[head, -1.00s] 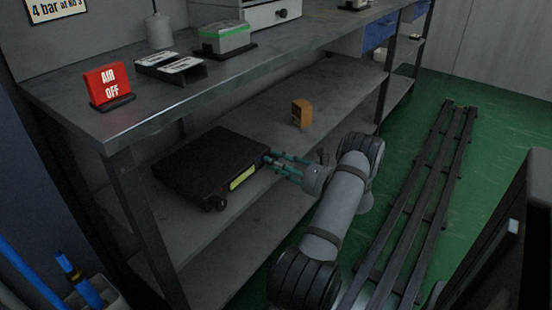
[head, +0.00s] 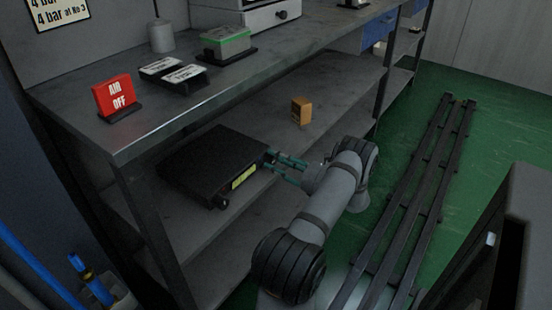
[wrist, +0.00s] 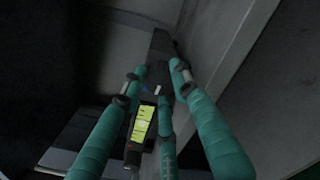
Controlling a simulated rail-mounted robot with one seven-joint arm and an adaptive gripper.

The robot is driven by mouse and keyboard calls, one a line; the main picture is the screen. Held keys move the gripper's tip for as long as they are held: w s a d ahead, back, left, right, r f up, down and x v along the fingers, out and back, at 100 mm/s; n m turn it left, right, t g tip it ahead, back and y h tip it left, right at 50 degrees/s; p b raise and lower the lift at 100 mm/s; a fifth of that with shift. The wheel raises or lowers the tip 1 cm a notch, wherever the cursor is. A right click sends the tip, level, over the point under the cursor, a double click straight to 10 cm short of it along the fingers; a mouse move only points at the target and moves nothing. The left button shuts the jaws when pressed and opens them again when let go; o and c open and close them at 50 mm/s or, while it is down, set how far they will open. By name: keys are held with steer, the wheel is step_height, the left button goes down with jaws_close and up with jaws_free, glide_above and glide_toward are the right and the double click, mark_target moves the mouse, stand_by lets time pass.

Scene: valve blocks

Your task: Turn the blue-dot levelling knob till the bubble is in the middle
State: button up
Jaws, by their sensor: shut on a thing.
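A flat black unit (head: 205,160) sits on the lower shelf, with a yellow-green level window (head: 243,178) on its front. My gripper (head: 270,160), with teal fingers, is at the unit's right front corner. In the wrist view its fingers (wrist: 158,78) are shut about a dark knob there, mostly hidden, with a small blue mark (wrist: 157,90) beside it. Another dark knob (head: 222,203) is at the unit's near front corner.
A small orange-brown block (head: 301,111) stands on the same shelf beyond the gripper. The bench top above carries a red AIR OFF sign (head: 116,97), dark plates and a green-topped box (head: 226,43). Dark floor rails (head: 420,200) run to the right.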

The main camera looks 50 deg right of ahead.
steer(key=m+p, duration=0.1)
steer(key=m, duration=0.3)
steer(key=shift+d+r+m, duration=0.1)
steer(key=shift+m, duration=0.3)
stand_by(0.4)
steer(key=o, duration=0.9)
steer(key=shift+c, duration=0.2)
steer(key=s, duration=1.2)
steer(key=shift+d, duration=0.15)
